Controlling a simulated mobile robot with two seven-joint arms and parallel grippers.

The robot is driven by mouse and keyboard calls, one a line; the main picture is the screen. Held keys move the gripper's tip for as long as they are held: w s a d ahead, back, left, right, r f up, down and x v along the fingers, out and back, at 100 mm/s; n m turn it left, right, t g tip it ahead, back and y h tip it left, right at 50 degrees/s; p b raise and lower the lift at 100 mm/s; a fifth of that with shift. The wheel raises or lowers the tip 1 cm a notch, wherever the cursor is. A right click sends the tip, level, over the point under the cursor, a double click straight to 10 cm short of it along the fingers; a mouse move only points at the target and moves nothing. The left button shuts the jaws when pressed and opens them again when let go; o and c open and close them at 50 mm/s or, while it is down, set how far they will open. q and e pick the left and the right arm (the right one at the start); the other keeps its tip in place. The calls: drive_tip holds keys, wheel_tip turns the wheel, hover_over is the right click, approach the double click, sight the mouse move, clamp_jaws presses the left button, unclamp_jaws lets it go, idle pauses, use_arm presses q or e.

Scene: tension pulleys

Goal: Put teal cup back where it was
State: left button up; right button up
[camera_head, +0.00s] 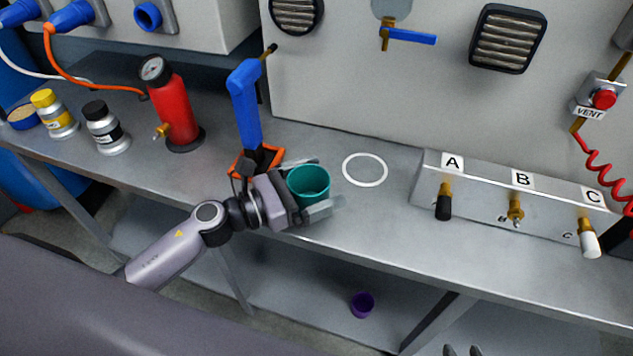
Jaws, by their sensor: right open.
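The teal cup (309,187) is upright between the two fingers of my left gripper (314,187), one on its far side and one on its near side. The fingers appear closed on it. The cup's underside is hidden, so I cannot tell whether it touches the bench. A white ring mark (365,169) on the bench lies to the right of the cup, with nothing inside it. My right gripper (462,350) shows only as fingertips at the bottom edge, apart and with nothing visible between them.
A blue pump handle (245,105) on an orange base stands just behind my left gripper. A red cylinder (172,110) and bottles stand further left. A valve block (480,200) labelled A, B, C is on the right. A purple cup (362,305) sits below the bench.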

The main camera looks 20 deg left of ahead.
use_arm(q)
drive_tip(key=shift+r, duration=0.25)
drive_tip(key=shift+s+a+f, duration=0.15)
drive_tip(key=shift+a, duration=0.1)
drive_tip(key=b+v, duration=0.2)
drive_tip(key=v, duration=0.8)
drive_tip(key=shift+s+a+b, duration=0.1)
drive_tip(key=shift+s+b, duration=0.1)
drive_tip(key=shift+b, duration=0.1)
drive_tip(key=shift+s+a, duration=0.35)
drive_tip(key=shift+a, duration=0.05)
